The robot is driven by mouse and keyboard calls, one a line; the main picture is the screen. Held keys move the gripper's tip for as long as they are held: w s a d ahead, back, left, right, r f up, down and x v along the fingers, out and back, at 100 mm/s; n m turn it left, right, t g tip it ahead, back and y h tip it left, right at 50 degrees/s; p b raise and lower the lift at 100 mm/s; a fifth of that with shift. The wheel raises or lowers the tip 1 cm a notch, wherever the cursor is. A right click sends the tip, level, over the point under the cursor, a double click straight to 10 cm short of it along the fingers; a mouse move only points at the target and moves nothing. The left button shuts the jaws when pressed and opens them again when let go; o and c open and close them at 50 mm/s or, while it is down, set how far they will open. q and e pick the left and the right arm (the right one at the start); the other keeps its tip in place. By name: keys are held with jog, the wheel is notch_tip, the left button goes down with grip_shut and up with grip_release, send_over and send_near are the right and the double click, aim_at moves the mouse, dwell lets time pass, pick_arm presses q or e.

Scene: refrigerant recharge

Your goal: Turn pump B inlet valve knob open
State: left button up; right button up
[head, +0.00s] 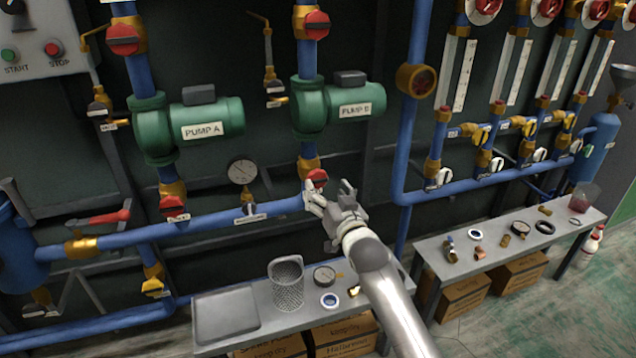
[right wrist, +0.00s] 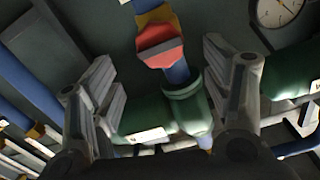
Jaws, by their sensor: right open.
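The pump B inlet valve has a red knob (head: 315,178) on the pipe below the green pump B (head: 340,105). The knob also shows in the right wrist view (right wrist: 160,47), ahead of and between the two fingers. My right gripper (head: 331,192) is open and empty, with its fingers apart, just below and to the right of the knob in the head view. In the right wrist view the gripper (right wrist: 157,75) shows clear space between its fingers and the knob. Part of the valve's lower side is hidden by the gripper. My left gripper is out of view.
A blue pipe (head: 225,228) runs across at valve height. A dial gauge (head: 242,172) stands left of the knob. Below are a grey bench (head: 252,335) with a mesh cup (head: 287,285) and a second bench (head: 575,240) with small parts.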

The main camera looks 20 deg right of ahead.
aim_at(318, 179)
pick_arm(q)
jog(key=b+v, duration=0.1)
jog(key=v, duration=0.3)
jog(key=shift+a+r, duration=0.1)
pick_arm(e)
jog(key=w, duration=0.6)
jog(key=shift+w+a, duration=0.15)
jog(key=shift+w, duration=0.1)
jog(key=c, duration=1)
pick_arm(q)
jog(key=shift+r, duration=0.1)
pick_arm(e)
jog(key=shift+c, duration=0.2)
